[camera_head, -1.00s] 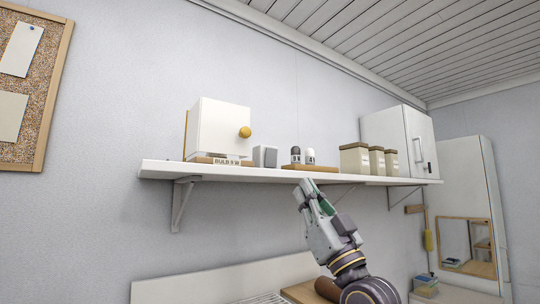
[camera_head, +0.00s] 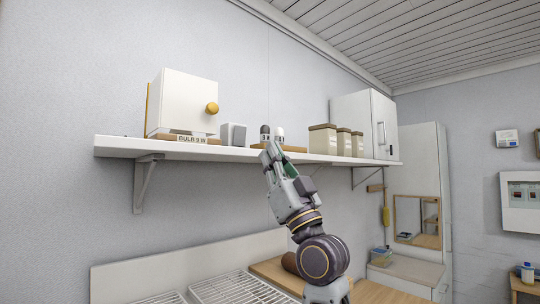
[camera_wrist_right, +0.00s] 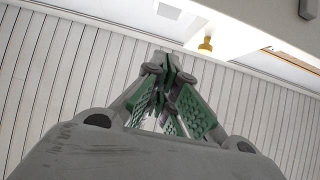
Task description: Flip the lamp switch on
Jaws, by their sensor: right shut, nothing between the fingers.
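A white box-shaped unit (camera_head: 185,103) with a round yellow knob (camera_head: 212,108) stands on the left part of the wall shelf, above a label reading "BULB 9 W" (camera_head: 192,138). It looks like the lamp, but I cannot tell for sure which part is its switch. A small grey-white block (camera_head: 233,134) stands to its right. My right gripper (camera_head: 271,151) is shut and empty, pointing up at the shelf's front edge, right of the block. In the right wrist view its green-padded fingers (camera_wrist_right: 166,75) are together, with the yellow knob (camera_wrist_right: 206,44) beyond. My left gripper is not in view.
The white shelf (camera_head: 125,146) also holds two small shakers (camera_head: 271,134), several lidded canisters (camera_head: 322,139) and a white cabinet (camera_head: 366,124) to the right. Wire racks (camera_head: 225,287) lie below. Open air lies in front of the shelf's left part.

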